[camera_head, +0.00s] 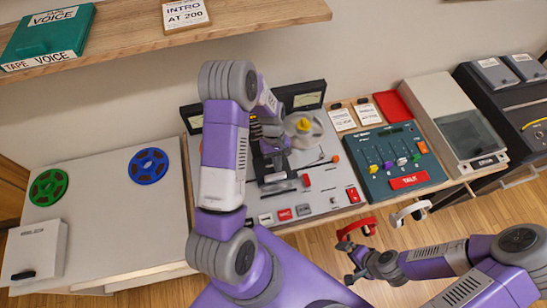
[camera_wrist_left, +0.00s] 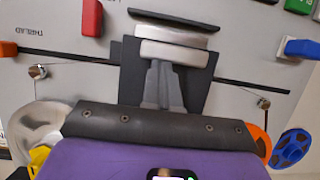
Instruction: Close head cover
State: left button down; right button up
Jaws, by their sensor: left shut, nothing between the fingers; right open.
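The tape machine (camera_head: 335,197) stands on the desk in the middle of the head view. Its head cover, a silver block (camera_wrist_left: 178,50) with dark plates, is in the upper middle of the left wrist view. My left gripper (camera_wrist_left: 163,68) is shut and empty, its fingertips at the near side of the silver block; I cannot tell if they touch. In the head view my left gripper (camera_head: 274,158) points down over the machine, and its arm hides much of the machine's left side. My right gripper (camera_head: 350,264) is open and empty, low in front of the desk.
A silver reel with a yellow hub (camera_head: 303,126) is close to my left gripper. A teal mixer (camera_head: 388,165) and a turntable (camera_head: 462,128) stand to the right. Red headphones (camera_head: 357,229) and white ones (camera_head: 410,213) hang near my right gripper.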

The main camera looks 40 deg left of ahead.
aim_at(279, 175)
pick_arm(q)
jog(key=shift+s+d, duration=1.25)
jog(key=shift+w, duration=0.15)
jog(key=shift+a, duration=0.1)
jog(key=shift+w+a, duration=0.15)
jog(key=shift+a, duration=0.05)
jog(key=w+a, duration=0.1)
jog(key=w+a+r, duration=0.1)
jog(key=a, duration=0.1)
jog(key=shift+w+a+r, duration=0.1)
jog(key=shift+w+r, duration=0.1)
jog(key=shift+w, duration=0.2)
jog(key=v, duration=0.8)
jog(key=shift+s+r, duration=0.15)
jog(key=shift+r, duration=0.2)
